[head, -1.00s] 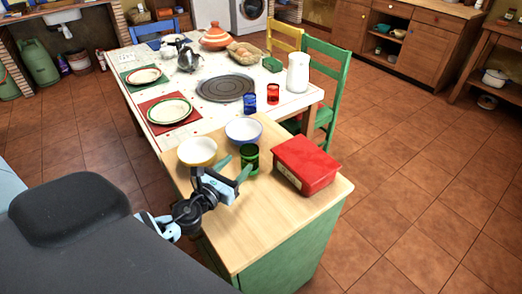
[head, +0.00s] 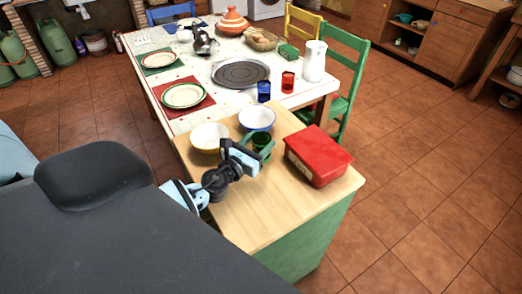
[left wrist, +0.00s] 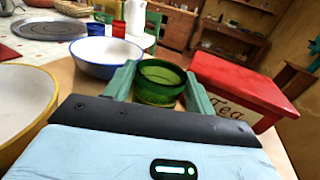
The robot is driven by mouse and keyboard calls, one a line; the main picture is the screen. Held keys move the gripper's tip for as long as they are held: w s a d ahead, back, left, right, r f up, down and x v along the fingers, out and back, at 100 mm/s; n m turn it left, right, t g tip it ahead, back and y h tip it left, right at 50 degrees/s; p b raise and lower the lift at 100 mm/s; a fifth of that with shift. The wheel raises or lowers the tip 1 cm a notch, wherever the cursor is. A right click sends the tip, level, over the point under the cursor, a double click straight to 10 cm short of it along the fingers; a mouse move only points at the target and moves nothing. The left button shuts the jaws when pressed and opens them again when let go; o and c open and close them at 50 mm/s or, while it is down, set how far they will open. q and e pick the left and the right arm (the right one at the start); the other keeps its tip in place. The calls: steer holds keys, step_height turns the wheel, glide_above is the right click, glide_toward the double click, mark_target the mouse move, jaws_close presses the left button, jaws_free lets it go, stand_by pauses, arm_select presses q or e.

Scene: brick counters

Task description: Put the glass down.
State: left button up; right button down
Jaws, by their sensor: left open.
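In the left wrist view the green glass (left wrist: 160,78) sits between the two green fingers of my left gripper (left wrist: 160,90). My left gripper (head: 259,153) is open, with a finger on each side of the glass. I cannot tell whether either finger touches it. The lower front of the glass is partly hidden by the gripper body. My right gripper is not in view.
A yellow-rimmed bowl (head: 210,137) and a blue-rimmed bowl (head: 257,117) stand close to the left. A red tea box (head: 318,157) stands close to the right. Blue (head: 264,92) and red (head: 288,82) glasses stand on the dining table. The counter's front is clear.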

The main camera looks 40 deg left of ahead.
mark_target(266, 135)
arm_select(q)
steer(key=shift+w, duration=1.55)
